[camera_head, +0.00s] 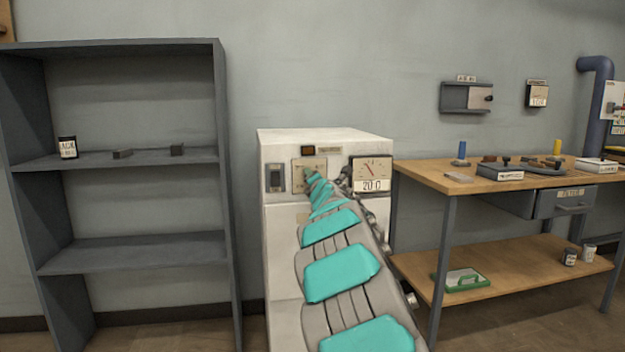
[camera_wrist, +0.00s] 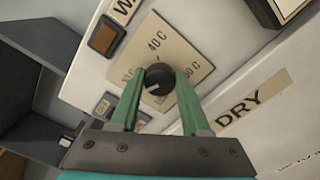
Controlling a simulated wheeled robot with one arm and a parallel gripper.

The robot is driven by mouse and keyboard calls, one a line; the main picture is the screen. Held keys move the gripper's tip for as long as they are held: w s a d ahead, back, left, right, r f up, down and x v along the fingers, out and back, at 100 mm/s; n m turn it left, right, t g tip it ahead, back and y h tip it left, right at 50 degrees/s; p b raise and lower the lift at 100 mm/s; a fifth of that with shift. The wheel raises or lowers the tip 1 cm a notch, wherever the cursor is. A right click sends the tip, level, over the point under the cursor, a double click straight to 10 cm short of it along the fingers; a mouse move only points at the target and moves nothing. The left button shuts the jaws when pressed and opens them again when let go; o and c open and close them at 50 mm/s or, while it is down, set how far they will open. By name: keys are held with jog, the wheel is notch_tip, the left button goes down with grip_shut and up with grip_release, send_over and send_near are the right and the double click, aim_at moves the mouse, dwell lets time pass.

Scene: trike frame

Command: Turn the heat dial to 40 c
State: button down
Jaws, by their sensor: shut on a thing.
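The heat dial (camera_wrist: 157,74) is a round black knob on a beige plate (camera_wrist: 190,62) on the front of a white machine (camera_head: 325,138). The plate has a "40 C" label (camera_wrist: 157,41) above the dial, a "60 C" label at the right and a partly hidden label at the left. A pale mark shows on the lower left of the knob. My gripper (camera_wrist: 160,80) is shut on the dial, with one green finger on each side. In the head view my arm covers the dial and most of the machine's front.
A gauge (camera_head: 372,170) with a "20 0" readout is right of the plate, and a dark switch (camera_head: 275,177) is left of it. An orange-brown lamp (camera_wrist: 103,37) is above. A grey shelf (camera_head: 120,163) stands left; a wooden workbench (camera_head: 430,175) stands right.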

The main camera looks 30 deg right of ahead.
jog(key=m+p, duration=0.1)
jog(key=m, duration=0.6)
jog(key=m+p, duration=0.2)
jog(key=m, duration=0.5)
jog(key=m+p, duration=0.1)
jog(key=m, duration=0.7)
jog(key=shift+a+f, duration=0.1)
jog(key=shift+f, duration=0.25)
jog(key=shift+m+p, duration=0.3)
jog(key=shift+c, duration=1.9)
grip_release()
jog(key=b+v, duration=0.1)
jog(key=v, duration=0.6)
jog(key=shift+s, duration=0.4)
